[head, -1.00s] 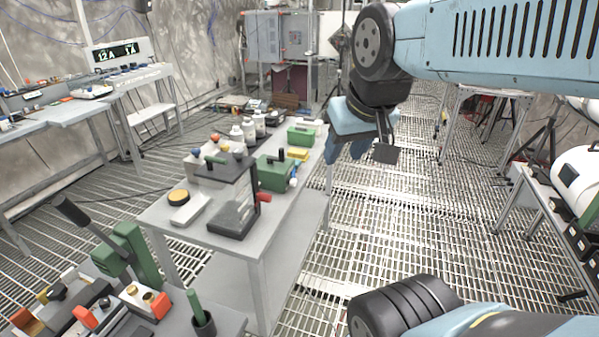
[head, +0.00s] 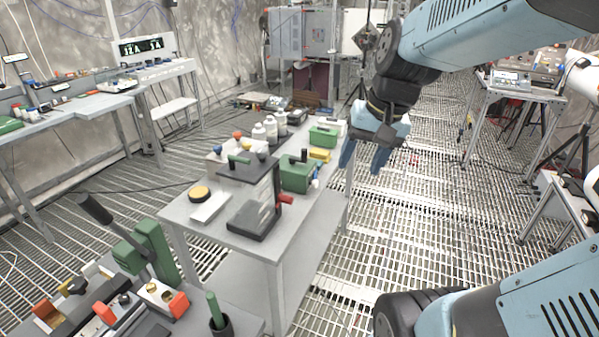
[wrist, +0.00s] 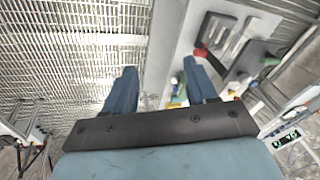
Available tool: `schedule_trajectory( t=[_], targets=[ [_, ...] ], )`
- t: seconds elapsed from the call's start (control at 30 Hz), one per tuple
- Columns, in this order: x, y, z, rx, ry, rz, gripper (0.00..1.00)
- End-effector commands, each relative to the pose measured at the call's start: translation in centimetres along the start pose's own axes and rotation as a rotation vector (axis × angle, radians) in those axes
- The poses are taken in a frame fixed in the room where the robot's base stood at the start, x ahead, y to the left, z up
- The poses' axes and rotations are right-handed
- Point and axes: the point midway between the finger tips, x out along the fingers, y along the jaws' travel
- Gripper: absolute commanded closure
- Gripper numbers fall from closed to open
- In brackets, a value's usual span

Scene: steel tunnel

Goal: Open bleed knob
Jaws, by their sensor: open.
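My gripper (head: 363,160) hangs open and empty over the right edge of the grey table (head: 190,217), its two blue fingers pointing down. In the wrist view my gripper (wrist: 160,68) has its fingers apart with nothing between them. I cannot tell for sure whether this is the bleed knob. The gripper touches neither.
A green box (head: 297,174), a yellow block (head: 319,155) and a green case (head: 323,136) stand along the table behind the stand. White bottles (head: 270,128) are farther back. A green lever press (head: 150,250) is at front left.

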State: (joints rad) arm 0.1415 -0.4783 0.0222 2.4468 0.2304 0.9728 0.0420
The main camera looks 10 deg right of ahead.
Motion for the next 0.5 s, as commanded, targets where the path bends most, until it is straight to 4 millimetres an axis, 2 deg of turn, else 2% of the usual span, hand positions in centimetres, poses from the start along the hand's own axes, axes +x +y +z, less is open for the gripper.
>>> schedule_trajectory(
  t=[0.03,0.5],
  targets=[
    [1.0,0.0,-0.6,0.051,-0.045,-0.015,0.43],
    [8.8,-0.6,-5.7,0.532,-0.395,-0.212,0.43]
  ],
)
